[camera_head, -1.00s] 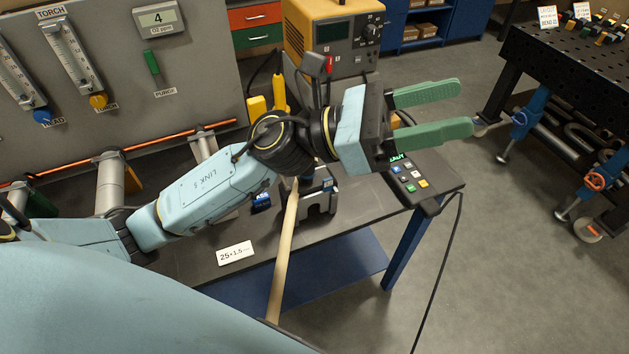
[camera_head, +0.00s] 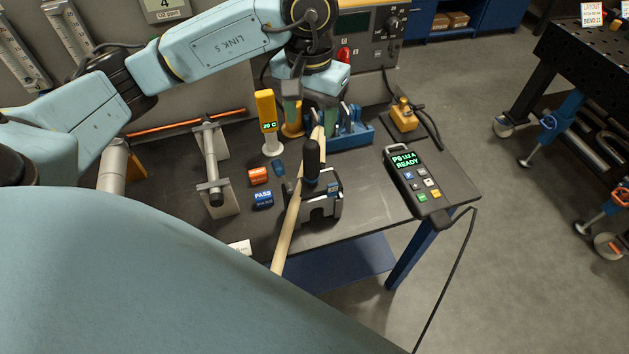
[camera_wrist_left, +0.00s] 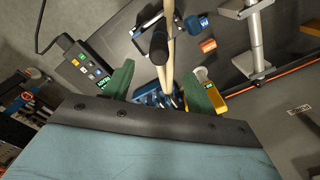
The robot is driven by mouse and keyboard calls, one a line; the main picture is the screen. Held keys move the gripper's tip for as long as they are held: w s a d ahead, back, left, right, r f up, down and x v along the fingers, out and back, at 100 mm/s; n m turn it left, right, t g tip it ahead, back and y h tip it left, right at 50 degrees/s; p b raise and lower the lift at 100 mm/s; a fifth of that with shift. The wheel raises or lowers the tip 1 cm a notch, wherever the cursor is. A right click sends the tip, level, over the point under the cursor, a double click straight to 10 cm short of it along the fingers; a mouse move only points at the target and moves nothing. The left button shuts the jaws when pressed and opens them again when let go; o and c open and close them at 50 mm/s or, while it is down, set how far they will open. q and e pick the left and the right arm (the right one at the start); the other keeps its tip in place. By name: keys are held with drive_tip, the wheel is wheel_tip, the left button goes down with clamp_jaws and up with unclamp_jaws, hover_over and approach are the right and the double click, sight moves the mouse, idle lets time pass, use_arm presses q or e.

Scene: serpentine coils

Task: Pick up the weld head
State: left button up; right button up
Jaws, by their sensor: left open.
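A grey block with an arched opening (camera_head: 325,208) and an upright black handle (camera_head: 312,158) stands on the bench; it looks like the weld head, but I cannot be sure. The black handle also shows in the wrist view (camera_wrist_left: 158,46). My left gripper (camera_head: 317,108) points down behind it, over the blue rack (camera_head: 352,134), with its green fingers apart. In the wrist view the left gripper (camera_wrist_left: 160,88) has the rack between or beyond its fingers. I see no grip on anything; contact cannot be told. My right gripper is out of view.
A tan hose or rod (camera_head: 287,228) runs beside the handle toward me. A yellow gauge (camera_head: 266,112), a pendant (camera_head: 418,183) and a yellow block with a cable (camera_head: 403,116) stand nearby. A tube stand (camera_head: 212,165) is at left.

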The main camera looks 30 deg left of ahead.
sight(310, 145)
use_arm(q)
wheel_tip(310, 145, down, 6)
drive_tip(key=shift+s+f+p, duration=0.1)
drive_tip(key=shift+f+p, duration=0.1)
drive_tip(key=shift+p, duration=0.3)
wheel_tip(310, 145, down, 5)
drive_tip(key=shift+r+p, duration=0.1)
drive_tip(key=shift+p, duration=0.85)
drive_tip(key=shift+f, duration=0.25)
drive_tip(key=shift+c, duration=0.5)
clamp_jaws()
drive_tip(key=shift+w+r, duration=0.15)
drive_tip(key=shift+w, duration=0.05)
